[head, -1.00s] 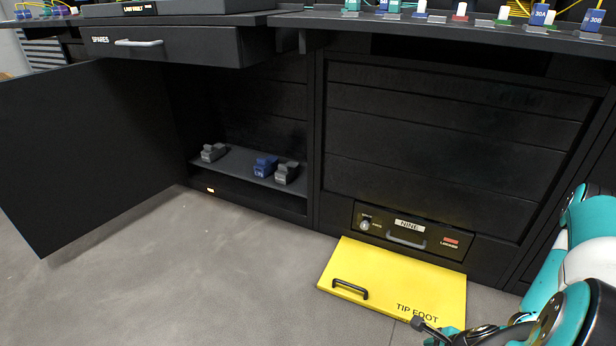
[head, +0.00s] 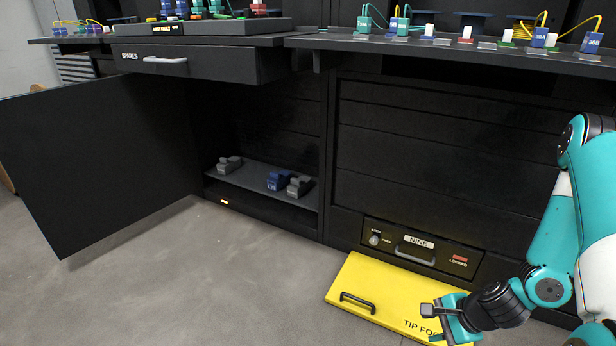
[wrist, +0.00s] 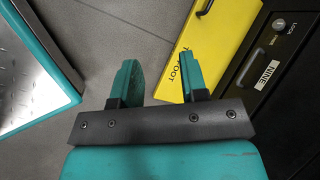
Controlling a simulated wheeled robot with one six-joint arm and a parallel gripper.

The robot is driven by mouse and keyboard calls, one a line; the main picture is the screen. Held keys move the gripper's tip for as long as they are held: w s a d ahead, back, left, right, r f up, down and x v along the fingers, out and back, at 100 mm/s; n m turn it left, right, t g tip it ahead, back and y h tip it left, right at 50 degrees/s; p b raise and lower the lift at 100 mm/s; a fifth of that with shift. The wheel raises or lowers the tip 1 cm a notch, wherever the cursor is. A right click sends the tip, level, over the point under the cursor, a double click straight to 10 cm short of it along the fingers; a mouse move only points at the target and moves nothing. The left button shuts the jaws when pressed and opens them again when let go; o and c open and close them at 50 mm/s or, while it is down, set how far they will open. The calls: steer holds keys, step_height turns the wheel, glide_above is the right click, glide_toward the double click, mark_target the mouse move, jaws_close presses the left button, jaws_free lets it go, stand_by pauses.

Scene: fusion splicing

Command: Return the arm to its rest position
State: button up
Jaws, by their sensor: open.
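My arm (head: 553,240) reaches in from the right edge of the head view, bent with its end low. My gripper (head: 430,318) is above the near right part of the yellow TIP FOOT panel (head: 365,285). In the wrist view my gripper (wrist: 160,80) shows two teal fingers apart with nothing between them. Grey floor and an edge of the yellow panel (wrist: 222,45) lie beyond the fingers.
An open black door (head: 95,165) stands at the left. A shelf (head: 250,178) holds grey and blue blocks. The NINE drawer (head: 425,250) is shut behind the yellow panel. A worktop (head: 450,47) with connectors runs above. Floor (head: 200,280) is clear at the left.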

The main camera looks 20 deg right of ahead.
steer(key=w+a+r+n+g+y, duration=0.1)
steer(key=w+a+r+n, duration=0.2)
steer(key=a+r+n, duration=0.5)
steer(key=w+a+r+n+g+y, duration=0.15)
steer(key=a+r+n, duration=0.35)
steer(key=r, duration=0.7)
steer(key=s+a+r+n+g+h, duration=0.1)
steer(key=s+a+r+n, duration=0.4)
steer(key=s+r+n, duration=0.3)
steer(key=s+a+r+n+g+h, duration=0.1)
steer(key=s+a+r+n, duration=0.5)
steer(key=r, duration=0.3)
step_height(320, 180, up, 38)
steer(key=m+p, duration=0.1)
steer(key=p, duration=3.7)
steer(key=shift+s+d+f, duration=0.15)
steer(key=shift+s+f, duration=0.05)
steer(key=shift+s, duration=0.1)
steer(key=shift+o, duration=0.2)
